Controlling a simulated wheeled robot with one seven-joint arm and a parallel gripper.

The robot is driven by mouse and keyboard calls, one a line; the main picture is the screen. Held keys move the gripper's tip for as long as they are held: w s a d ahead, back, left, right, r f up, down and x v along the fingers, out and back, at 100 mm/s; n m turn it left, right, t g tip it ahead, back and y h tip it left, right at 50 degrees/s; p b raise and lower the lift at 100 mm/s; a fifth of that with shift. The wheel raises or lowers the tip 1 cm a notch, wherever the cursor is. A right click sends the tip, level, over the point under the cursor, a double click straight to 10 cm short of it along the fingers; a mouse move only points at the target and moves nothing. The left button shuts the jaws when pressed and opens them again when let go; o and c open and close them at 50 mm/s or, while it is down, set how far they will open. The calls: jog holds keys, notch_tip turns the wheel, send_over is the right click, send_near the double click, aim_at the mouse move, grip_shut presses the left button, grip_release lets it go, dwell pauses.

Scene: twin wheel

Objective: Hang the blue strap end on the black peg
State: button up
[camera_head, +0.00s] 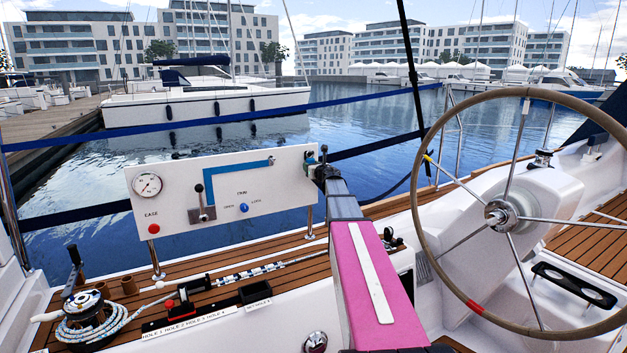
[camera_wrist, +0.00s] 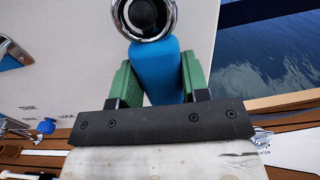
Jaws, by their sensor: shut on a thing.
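My gripper (camera_wrist: 158,78) has its two green fingers shut on the blue strap end (camera_wrist: 167,66), which stands between them in the wrist view. A chrome ring (camera_wrist: 118,22) sits at the strap end's top and overlaps it in the picture. A round black piece, apparently the black peg (camera_wrist: 146,14), shows inside the ring. I cannot tell whether the ring is around the peg or only in line with it. In the head view my gripper (camera_head: 318,163) is at the right edge of the white panel (camera_head: 285,193), and the strap end is mostly hidden there.
The panel carries a gauge (camera_head: 147,184), a red button (camera_head: 154,228), a lever (camera_head: 201,204) and a blue L-shaped strip (camera_head: 236,166). A winch with rope (camera_head: 88,318) stands at lower left. The steering wheel (camera_head: 418,170) is close on the right. Water lies behind the panel.

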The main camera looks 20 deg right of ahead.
jog(key=shift+w+a+f, duration=0.1)
jog(key=shift+w+f, duration=0.3)
jog(key=shift+w, duration=0.05)
dwell(0.6)
jog(key=shift+w+f, duration=0.15)
jog(key=shift+f, duration=0.25)
dwell(1.3)
jog(key=o, duration=1.3)
